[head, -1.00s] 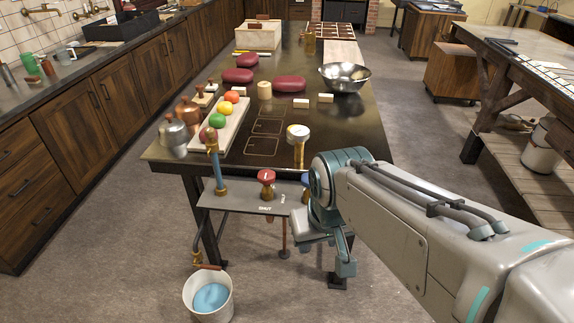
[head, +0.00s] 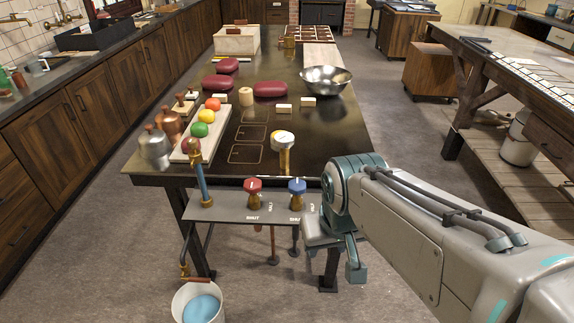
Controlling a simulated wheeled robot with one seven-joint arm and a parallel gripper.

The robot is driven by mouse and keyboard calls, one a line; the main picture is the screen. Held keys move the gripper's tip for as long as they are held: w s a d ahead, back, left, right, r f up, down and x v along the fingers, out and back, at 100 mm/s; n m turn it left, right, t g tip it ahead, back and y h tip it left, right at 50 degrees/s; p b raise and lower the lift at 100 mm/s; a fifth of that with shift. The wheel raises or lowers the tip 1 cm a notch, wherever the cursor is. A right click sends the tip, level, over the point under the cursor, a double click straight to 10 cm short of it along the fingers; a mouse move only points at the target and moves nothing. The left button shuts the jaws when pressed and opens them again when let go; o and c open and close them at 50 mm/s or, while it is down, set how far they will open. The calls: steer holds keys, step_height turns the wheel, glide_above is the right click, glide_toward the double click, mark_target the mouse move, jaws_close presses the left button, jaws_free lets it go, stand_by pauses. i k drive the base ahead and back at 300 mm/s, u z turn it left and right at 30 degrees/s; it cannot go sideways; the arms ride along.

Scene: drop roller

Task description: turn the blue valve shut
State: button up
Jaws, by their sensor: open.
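The blue valve (head: 297,188) stands on a grey panel at the front of the dark table, with its blue cap on a brass body. White "SHUT" lettering sits on the panel in front of it. A red valve (head: 254,190) stands to its left on the same panel. My gripper (head: 335,262) hangs just right of and in front of the blue valve, not touching anything that I can see. It is open and empty, with one finger pointing down; the other is partly hidden by its own body.
The grey panel (head: 228,207) also carries a blue pipe (head: 203,185). A bucket of blue water (head: 200,303) stands on the floor at the lower left. A gauge (head: 284,142) rises from the table's front edge. A steel bowl (head: 326,80) and fruit board (head: 222,125) lie farther back.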

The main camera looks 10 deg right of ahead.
mark_target(297, 187)
steer(key=u, duration=0.95)
steer(key=k, duration=0.4)
steer(key=z, duration=1.35)
